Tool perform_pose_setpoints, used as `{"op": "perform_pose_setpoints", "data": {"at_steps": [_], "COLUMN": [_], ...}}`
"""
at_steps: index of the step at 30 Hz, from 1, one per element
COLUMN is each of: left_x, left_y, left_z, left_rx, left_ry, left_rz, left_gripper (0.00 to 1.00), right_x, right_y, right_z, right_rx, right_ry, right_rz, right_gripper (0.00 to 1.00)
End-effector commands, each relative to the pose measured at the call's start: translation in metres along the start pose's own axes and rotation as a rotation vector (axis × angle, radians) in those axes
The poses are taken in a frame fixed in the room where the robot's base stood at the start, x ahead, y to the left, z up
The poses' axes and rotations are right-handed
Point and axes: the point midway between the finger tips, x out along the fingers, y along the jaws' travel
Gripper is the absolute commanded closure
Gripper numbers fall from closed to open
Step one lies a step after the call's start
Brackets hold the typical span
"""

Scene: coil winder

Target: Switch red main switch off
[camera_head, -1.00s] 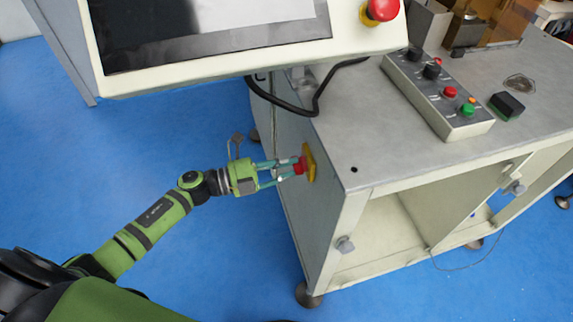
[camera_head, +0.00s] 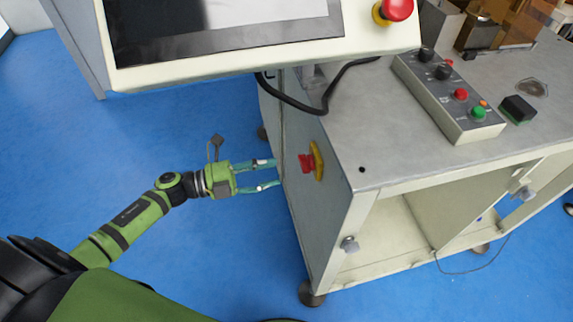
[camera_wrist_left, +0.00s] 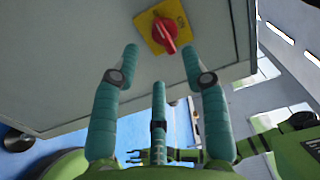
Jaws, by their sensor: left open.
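The red main switch (camera_head: 306,163) sits on a yellow plate (camera_head: 319,160) on the grey side panel of the cabinet. In the left wrist view the red knob (camera_wrist_left: 165,35) shows whole on its tilted yellow plate; the lettering there is too small to read surely. My left gripper (camera_head: 277,173) is open and empty. Its fingertips point at the switch and stand a short way off it, apart from the knob. In the left wrist view the knob appears beyond the two outer fingertips. Low in that view, part of my other arm with what seems its gripper (camera_wrist_left: 150,156) shows, small and partly hidden.
A screen panel (camera_head: 225,30) with a red emergency button (camera_head: 396,9) overhangs the cabinet. A black cable (camera_head: 320,105) hangs below it. A control box (camera_head: 450,95) with knobs and buttons stands on the cabinet top. Blue floor (camera_head: 110,160) is free left of the cabinet.

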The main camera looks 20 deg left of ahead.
Motion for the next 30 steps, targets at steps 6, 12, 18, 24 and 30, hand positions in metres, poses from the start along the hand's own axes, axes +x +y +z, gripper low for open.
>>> {"op": "perform_pose_setpoints", "data": {"at_steps": [6,12,18,24,30], "left_x": [-0.039,-0.053,-0.054,-0.054,-0.055], "left_y": [0.001,0.0,0.0,0.0,0.006], "left_z": [0.0,0.0,0.0,0.0,0.004], "left_rx": [-0.002,0.001,0.0,0.0,-0.03], "left_ry": [-0.001,0.0,0.0,0.0,-0.033], "left_rz": [0.002,0.0,-0.001,-0.001,-0.001], "left_gripper": [0.55,0.55,0.55,0.55,0.55], "right_x": [0.0,0.0,0.0,0.0,-0.001], "right_y": [0.0,0.0,-0.001,-0.001,-0.001], "right_z": [0.0,0.0,0.0,0.0,0.0], "right_rx": [0.0,0.0,0.0,0.0,0.0], "right_ry": [0.0,0.0,0.0,0.0,0.0], "right_rz": [0.0,0.0,0.0,-0.001,-0.001], "right_gripper": [0.6,0.6,0.6,0.6,0.6]}}
